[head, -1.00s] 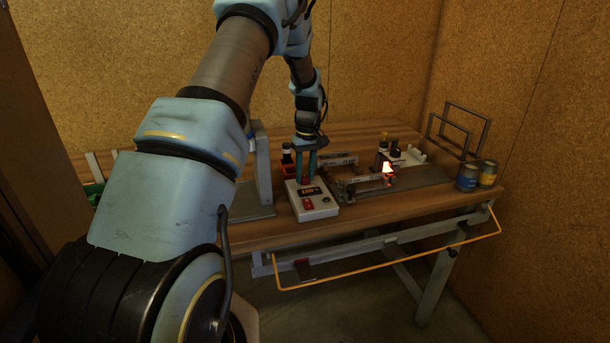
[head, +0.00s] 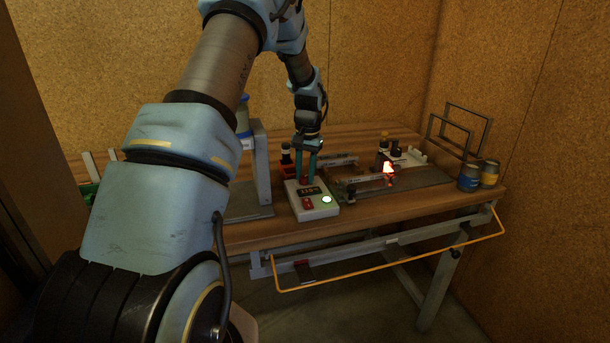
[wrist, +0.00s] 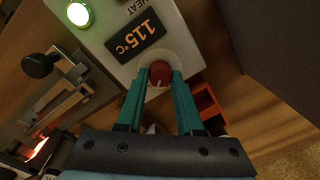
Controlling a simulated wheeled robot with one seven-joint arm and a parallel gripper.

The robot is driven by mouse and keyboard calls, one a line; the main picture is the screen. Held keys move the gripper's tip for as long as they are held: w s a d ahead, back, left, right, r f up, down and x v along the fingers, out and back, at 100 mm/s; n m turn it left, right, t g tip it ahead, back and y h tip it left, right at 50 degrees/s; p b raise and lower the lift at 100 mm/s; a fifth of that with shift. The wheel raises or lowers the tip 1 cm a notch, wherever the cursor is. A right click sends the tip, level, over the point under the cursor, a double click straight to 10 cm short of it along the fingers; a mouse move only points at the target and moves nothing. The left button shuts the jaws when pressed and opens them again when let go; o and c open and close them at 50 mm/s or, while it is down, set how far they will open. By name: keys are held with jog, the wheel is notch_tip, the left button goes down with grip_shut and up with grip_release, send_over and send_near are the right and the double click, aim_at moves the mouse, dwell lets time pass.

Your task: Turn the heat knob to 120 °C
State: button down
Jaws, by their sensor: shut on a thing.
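The heat knob (wrist: 160,70) is a red round knob on a white control box (head: 311,211). In the wrist view my gripper (wrist: 162,76) has its two teal fingers on either side of the knob, closed on it. The dark display (wrist: 135,37) next to the knob reads 115 °C in orange, with the word HEAT beside it. A round green lamp (wrist: 78,14) on the box glows. In the head view my gripper (head: 307,178) reaches down to the back of the box, and its fingers hide the knob.
A red bin (wrist: 207,101) stands close beside the box. A glowing torch-like part (head: 389,169) and a metal rail fixture lie to the right on the wooden table. Two cans (head: 480,176) stand at the right edge. A grey upright stand (head: 262,165) is to the left.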

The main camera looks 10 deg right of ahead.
aim_at(307, 177)
jog(key=shift+m, duration=0.6)
jog(key=c, duration=0.6)
grip_release()
jog(key=shift+o, duration=0.2)
notch_tip(307, 177, up, 11)
jog(key=b, duration=0.3)
jog(key=shift+s+d, duration=0.2)
jog(key=shift+d, duration=0.05)
jog(key=shift+f, duration=0.15)
